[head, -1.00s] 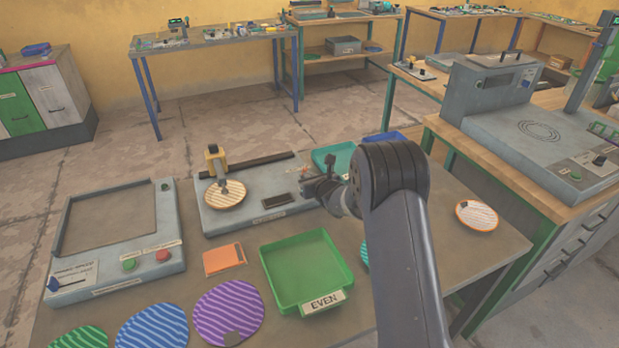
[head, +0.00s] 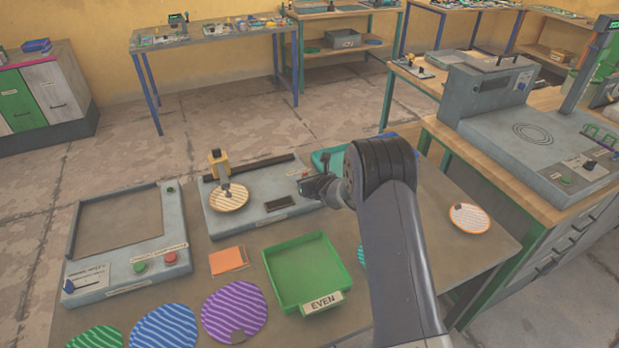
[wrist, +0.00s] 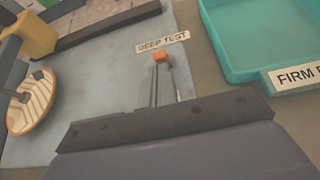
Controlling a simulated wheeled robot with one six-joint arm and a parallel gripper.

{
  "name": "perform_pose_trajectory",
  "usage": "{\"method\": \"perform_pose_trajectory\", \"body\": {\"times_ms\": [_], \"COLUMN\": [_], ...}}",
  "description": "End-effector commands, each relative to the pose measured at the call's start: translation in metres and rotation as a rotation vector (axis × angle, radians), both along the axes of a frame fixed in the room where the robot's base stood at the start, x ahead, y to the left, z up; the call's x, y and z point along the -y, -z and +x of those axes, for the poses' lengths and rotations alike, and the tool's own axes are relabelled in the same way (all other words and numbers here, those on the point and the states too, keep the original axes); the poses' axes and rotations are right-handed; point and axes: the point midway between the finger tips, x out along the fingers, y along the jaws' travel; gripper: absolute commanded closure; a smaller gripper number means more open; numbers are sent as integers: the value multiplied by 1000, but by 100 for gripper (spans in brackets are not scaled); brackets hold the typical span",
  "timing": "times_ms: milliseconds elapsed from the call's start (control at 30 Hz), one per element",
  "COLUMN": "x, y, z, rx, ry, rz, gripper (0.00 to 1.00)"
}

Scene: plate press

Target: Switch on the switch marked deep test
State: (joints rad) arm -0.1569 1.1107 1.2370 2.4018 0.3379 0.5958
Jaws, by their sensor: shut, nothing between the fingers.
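The grey press unit (head: 240,222) stands on the table, with a striped round plate (head: 229,198) under its yellow press head (head: 218,165). In the wrist view the label DEEP TEST (wrist: 163,43) lies on the unit's grey top. A small orange switch tip (wrist: 162,58) sits just below this label; I cannot tell its on or off position. My gripper (head: 304,187) is shut and empty over the right end of the unit. In the wrist view its fingers (wrist: 158,78) point at the orange tip, very close to it; contact cannot be told.
A teal tray (wrist: 255,40) labelled FIRM stands right of the unit. A green EVEN tray (head: 307,270) and an orange pad (head: 229,259) lie in front. Another grey panel (head: 128,240) with green and red buttons is at left. A striped plate (head: 470,218) lies at right.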

Motion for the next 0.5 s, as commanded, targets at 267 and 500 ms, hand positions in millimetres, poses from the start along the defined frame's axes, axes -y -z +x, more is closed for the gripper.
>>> {"method": "perform_pose_trajectory", "body": {"times_ms": [267, 500], "x": [0, 1], "y": [-4, -7], "z": [0, 1], "rx": [-36, -63], "ry": [2, 5], "rz": [-18, -33], "gripper": [100, 100]}}
